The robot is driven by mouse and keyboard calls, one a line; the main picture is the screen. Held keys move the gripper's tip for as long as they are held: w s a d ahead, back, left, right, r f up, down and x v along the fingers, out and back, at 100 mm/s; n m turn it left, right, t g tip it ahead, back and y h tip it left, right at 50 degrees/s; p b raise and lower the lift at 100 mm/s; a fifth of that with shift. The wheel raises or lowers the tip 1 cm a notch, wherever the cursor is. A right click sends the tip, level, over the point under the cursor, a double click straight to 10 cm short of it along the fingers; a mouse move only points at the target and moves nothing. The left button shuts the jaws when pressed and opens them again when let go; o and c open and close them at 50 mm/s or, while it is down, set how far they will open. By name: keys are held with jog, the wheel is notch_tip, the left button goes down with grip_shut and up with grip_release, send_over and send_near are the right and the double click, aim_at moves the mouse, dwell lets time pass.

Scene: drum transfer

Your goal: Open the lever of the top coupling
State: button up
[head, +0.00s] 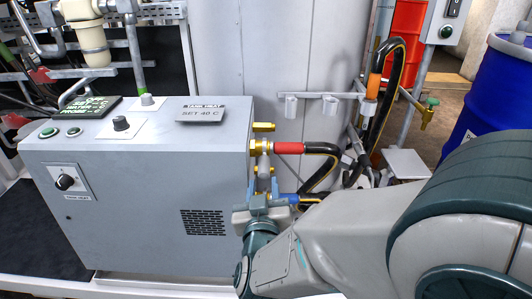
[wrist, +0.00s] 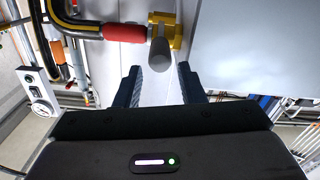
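The top coupling is a brass fitting (head: 256,147) on the right side of the grey cabinet (head: 140,195), joined to a hose with a red sleeve (head: 289,148). In the wrist view the brass fitting (wrist: 174,30) and red sleeve (wrist: 124,33) lie at the top. A grey rounded lever (wrist: 160,58) sticks out from the fitting toward my gripper (wrist: 160,82). My gripper is open, its two dark fingers apart, with the lever's end in line with the gap between them. Contact with the lever cannot be told. In the head view my gripper (head: 262,187) is just below the top coupling.
A blue-sleeved hose end (head: 290,199) is close beside my gripper, below the red one. Black hoses (head: 385,90) hang to the right, near a grey holder rail (head: 330,97). A blue drum (head: 495,90) stands at the far right. Another brass fitting (head: 264,127) is above.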

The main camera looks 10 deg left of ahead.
aim_at(264, 166)
jog(key=shift+r+p+x, duration=0.25)
jog(key=shift+p+x, duration=0.95)
jog(key=shift+p, duration=0.7)
jog(key=x, duration=0.5)
jog(key=shift+w+f+b, duration=0.25)
jog(key=shift+w+b, duration=0.05)
jog(key=shift+w, duration=0.05)
grip_shut()
